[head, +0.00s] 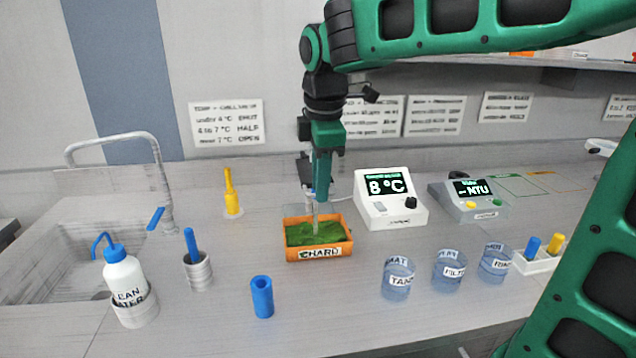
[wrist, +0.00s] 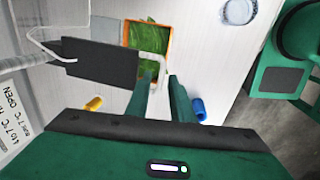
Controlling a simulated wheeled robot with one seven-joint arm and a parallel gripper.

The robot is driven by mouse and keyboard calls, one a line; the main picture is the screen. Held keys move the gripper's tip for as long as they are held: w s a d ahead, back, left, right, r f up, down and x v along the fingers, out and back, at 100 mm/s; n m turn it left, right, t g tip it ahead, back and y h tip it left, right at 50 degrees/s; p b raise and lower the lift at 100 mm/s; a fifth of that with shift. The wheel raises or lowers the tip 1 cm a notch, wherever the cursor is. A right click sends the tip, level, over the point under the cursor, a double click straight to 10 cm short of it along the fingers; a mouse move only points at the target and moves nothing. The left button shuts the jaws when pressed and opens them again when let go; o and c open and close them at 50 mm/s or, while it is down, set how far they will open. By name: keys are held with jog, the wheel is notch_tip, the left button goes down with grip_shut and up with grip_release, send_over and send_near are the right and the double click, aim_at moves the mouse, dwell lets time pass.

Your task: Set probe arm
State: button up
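The probe arm, a thin pale bent rod (wrist: 153,56), reaches over the orange tray labelled CHARD (head: 320,253), which holds green leaves (head: 305,234). In the head view a thin upright probe (head: 316,220) stands over or in the leaves; its lower end is hard to make out. My gripper (head: 320,194) points down above the tray. In the wrist view its two fingers (wrist: 163,82) are apart, with the rod's bent end near or between the tips; contact is unclear. The temperature meter (head: 391,199) to the right reads 8 °C.
A turbidity meter (head: 470,200) stands further right. Labelled beakers (head: 398,279) stand front right. A blue cylinder (head: 262,297), a blue-handled tool in a cup (head: 198,270) and a wash bottle (head: 124,280) stand front left.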

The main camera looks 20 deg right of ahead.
grip_shut()
jog(key=shift+w+r, duration=0.1)
dwell(1.1)
notch_tip(320, 180, up, 10)
dwell(0.4)
jog(key=shift+o, duration=1.4)
grip_release()
jog(key=shift+f, duration=0.2)
